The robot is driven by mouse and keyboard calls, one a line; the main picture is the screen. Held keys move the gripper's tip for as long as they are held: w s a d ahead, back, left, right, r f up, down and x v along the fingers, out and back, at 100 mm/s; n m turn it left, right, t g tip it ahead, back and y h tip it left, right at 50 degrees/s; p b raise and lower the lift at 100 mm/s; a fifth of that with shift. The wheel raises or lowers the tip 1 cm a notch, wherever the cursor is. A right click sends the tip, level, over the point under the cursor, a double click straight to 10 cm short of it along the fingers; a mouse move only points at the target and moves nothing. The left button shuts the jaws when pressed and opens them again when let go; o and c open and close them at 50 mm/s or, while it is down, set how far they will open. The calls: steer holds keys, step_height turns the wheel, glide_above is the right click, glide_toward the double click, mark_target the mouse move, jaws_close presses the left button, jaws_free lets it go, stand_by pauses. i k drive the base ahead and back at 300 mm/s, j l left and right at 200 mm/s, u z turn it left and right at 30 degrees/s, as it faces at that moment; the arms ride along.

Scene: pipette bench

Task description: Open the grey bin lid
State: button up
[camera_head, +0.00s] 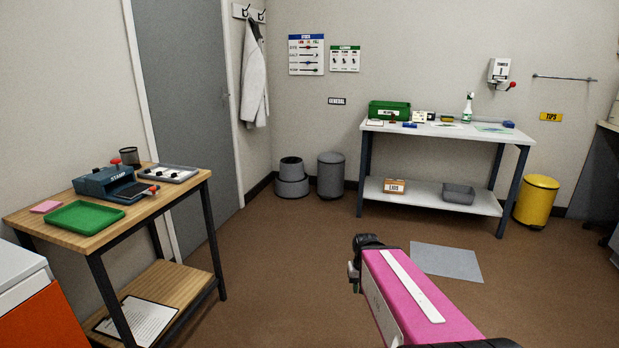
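The grey bin (331,178) stands on the floor against the back wall, left of the white table. It is a round, upright bin with a domed grey lid (331,158) that looks shut. A wall sign (337,101) reading "GENERAL" hangs above it. Part of my arm, a pink link with a white stripe and black ends, shows at the lower right, well in front of the bin. I cannot make out my gripper's fingers in this view.
A two-tier grey round object (291,180) stands just left of the bin. The white table (445,131) is to its right, with a yellow bin (536,202) beyond. A grey mat (446,262) lies on the floor. A wooden table (150,205) stands at left. Brown floor before the bin is clear.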

mark_target(328, 157)
steer(key=i+j, duration=0.1)
steer(key=i, duration=4.2)
steer(key=l+z, duration=0.05)
steer(key=l, duration=0.05)
